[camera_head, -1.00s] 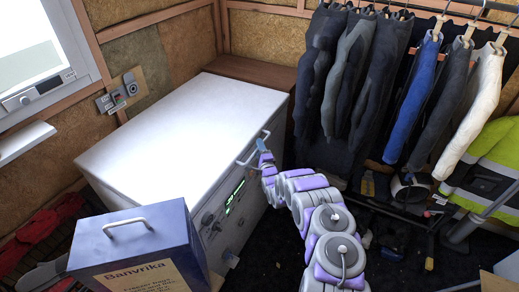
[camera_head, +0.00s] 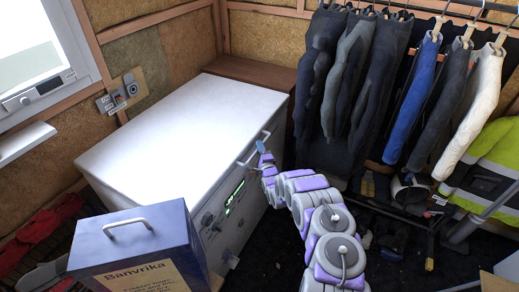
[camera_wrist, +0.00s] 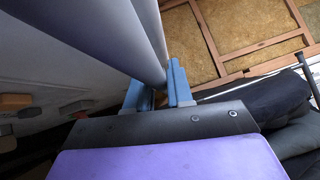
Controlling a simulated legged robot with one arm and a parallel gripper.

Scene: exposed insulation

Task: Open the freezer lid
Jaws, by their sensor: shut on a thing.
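The white chest freezer (camera_head: 215,185) stands against the back wall, and its flat lid (camera_head: 180,135) lies down on it. A grey bar handle (camera_head: 252,152) sticks out from the lid's right front edge. My gripper (camera_head: 262,148) is at this handle, its blue fingers around the bar. In the wrist view the bar (camera_wrist: 151,40) runs down between the two blue fingers (camera_wrist: 158,88), which are shut on it. The fingers hide part of the handle.
A blue Banvrika box (camera_head: 140,250) stands in front of the freezer at lower left. Wetsuits and jackets (camera_head: 400,90) hang at right. A window (camera_head: 40,50) is above left. Dark floor (camera_head: 268,262) shows beside the freezer.

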